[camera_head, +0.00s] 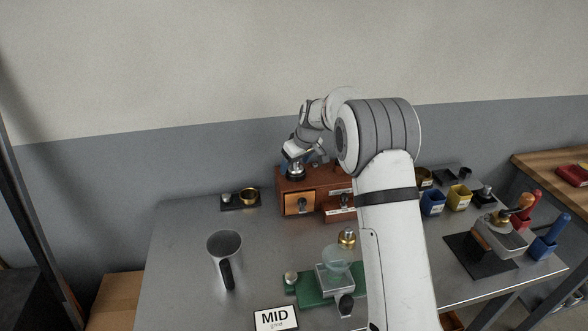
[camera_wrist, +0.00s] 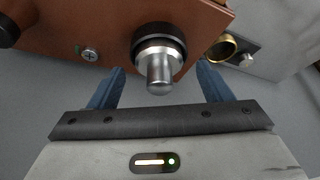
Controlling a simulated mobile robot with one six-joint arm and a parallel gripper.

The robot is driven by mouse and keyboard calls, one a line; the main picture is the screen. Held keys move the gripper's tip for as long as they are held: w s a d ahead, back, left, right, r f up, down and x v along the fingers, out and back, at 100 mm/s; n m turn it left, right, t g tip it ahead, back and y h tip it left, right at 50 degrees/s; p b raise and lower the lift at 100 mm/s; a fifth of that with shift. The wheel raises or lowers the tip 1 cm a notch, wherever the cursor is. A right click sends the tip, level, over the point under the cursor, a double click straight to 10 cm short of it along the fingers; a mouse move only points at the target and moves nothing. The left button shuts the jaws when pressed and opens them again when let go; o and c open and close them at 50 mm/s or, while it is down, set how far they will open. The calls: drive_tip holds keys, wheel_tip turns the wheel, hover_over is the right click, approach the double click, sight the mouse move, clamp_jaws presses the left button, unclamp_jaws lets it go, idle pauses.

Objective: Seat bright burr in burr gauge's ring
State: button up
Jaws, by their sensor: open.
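A bright silver piece with a black collar (camera_wrist: 159,68), which looks like the bright burr, stands on top of the wooden drawer cabinet; it also shows in the head view (camera_head: 295,172). My gripper (camera_wrist: 160,80) is open, its blue fingers on either side of the silver piece, apart from it in the wrist view. In the head view my gripper (camera_head: 297,156) is just above it, at the cabinet's left end. What looks like the burr gauge, a dark plate with a brass ring (camera_head: 249,195) and a silver peg, lies left of the cabinet. The ring (camera_wrist: 222,48) looks empty.
The cabinet (camera_head: 320,180) has drawers with dark knobs. A metal jug (camera_head: 225,250), a green base (camera_head: 305,292) with a glass-topped device, a brass piece (camera_head: 347,237) and a MID card (camera_head: 275,319) stand in front. Colored bins (camera_head: 432,203) are right. The table's left part is mostly clear.

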drive_tip(key=c, duration=1.3)
drive_tip(key=shift+o, duration=0.2)
